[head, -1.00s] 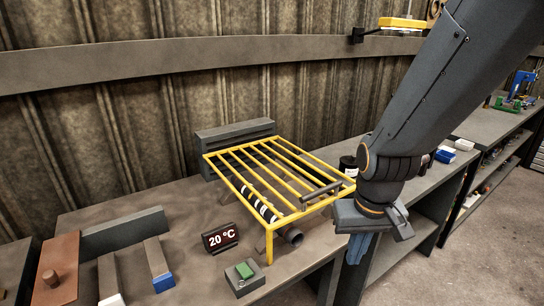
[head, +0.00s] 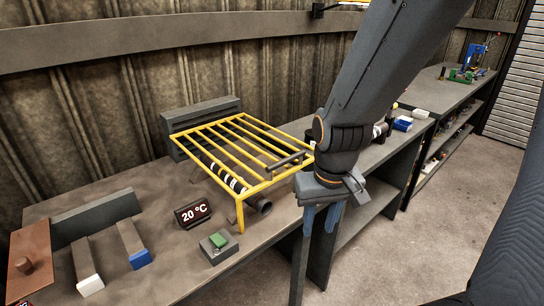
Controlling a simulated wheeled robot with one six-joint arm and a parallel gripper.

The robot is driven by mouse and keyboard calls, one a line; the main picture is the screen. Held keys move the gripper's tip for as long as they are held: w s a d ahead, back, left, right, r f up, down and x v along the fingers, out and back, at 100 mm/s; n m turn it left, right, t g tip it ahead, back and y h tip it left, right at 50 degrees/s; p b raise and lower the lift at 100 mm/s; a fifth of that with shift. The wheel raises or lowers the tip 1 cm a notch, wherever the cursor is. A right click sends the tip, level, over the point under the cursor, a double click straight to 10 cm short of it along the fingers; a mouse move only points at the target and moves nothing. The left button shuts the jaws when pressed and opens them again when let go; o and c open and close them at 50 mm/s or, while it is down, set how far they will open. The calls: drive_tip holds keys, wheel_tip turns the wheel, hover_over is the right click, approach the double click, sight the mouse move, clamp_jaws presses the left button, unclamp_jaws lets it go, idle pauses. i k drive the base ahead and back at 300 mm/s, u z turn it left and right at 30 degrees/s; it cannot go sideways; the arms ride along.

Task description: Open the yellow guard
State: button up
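The yellow guard (head: 241,143) is a barred frame lying lowered over the lathe (head: 205,116) on the bench. A dark handle bar (head: 286,166) sits at its right front side. A black-and-white striped shaft (head: 224,177) shows under the bars. My gripper (head: 320,228) hangs with blue fingers pointing down, just right of the guard, in front of the bench edge. It is apart from the handle. The two fingers show a gap between them with nothing in it. My arm hides the bench behind it.
A 20 °C display (head: 193,212) and a green button box (head: 219,246) stand in front of the guard. Blocks with blue and white ends lie at the left. Another bench (head: 440,92) stands at the back right. Open floor lies right of the bench.

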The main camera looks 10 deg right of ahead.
sight(270, 169)
drive_tip(key=k, duration=0.4)
drive_tip(key=z, duration=0.9)
drive_tip(key=i, duration=0.65)
drive_tip(key=u, duration=0.25)
